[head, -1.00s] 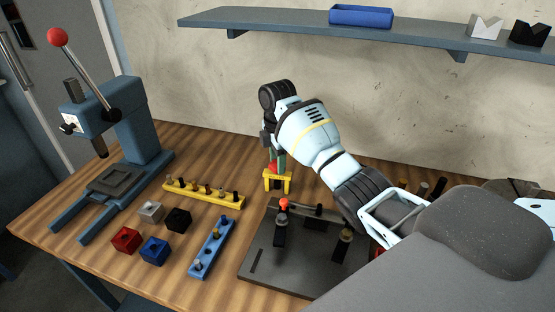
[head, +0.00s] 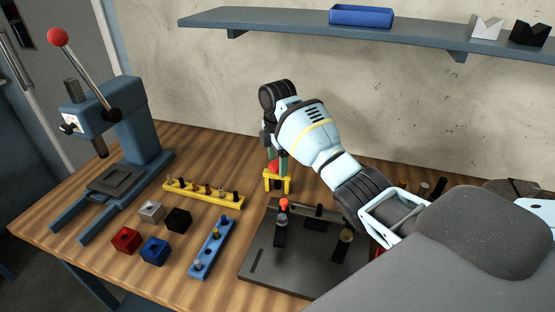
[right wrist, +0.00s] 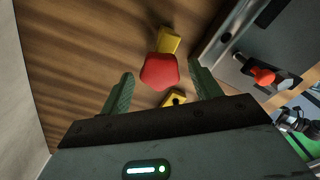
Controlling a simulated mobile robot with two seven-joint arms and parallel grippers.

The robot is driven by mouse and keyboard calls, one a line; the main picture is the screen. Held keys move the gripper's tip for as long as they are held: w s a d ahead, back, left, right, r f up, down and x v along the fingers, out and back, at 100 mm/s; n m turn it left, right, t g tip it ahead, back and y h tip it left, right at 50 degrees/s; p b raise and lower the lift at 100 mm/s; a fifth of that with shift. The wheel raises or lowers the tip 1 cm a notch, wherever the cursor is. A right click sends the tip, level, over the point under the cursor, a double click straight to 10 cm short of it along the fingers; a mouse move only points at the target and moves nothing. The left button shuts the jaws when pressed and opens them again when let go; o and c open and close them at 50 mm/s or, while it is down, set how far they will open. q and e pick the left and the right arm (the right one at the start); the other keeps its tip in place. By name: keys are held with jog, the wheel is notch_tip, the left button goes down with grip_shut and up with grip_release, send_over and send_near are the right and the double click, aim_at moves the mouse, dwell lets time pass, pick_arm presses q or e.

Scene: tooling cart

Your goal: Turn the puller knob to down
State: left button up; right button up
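The puller (head: 289,184) is a small yellow frame on the table behind the dark plate. Its red knob (head: 273,167) is on top, partly hidden by my fingers in the head view. My right gripper (head: 277,166) points down at the puller. In the right wrist view, the red knob (right wrist: 159,72) lies between the two green fingers of my right gripper (right wrist: 161,72), with a gap on each side. The gripper is open, and the yellow frame (right wrist: 169,40) shows beyond the knob. My left gripper is not in view.
A dark plate (head: 257,262) with clamps and a red-tipped part (head: 284,203) is close in front. A yellow peg strip (head: 215,199), a blue strip (head: 208,255) and several cubes lie left. A blue press (head: 140,125) stands far left. A shelf (head: 290,25) hangs above.

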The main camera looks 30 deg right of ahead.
notch_tip(320, 180, up, 4)
jog(key=shift+d+r, duration=0.1)
jog(key=shift+r, duration=1.8)
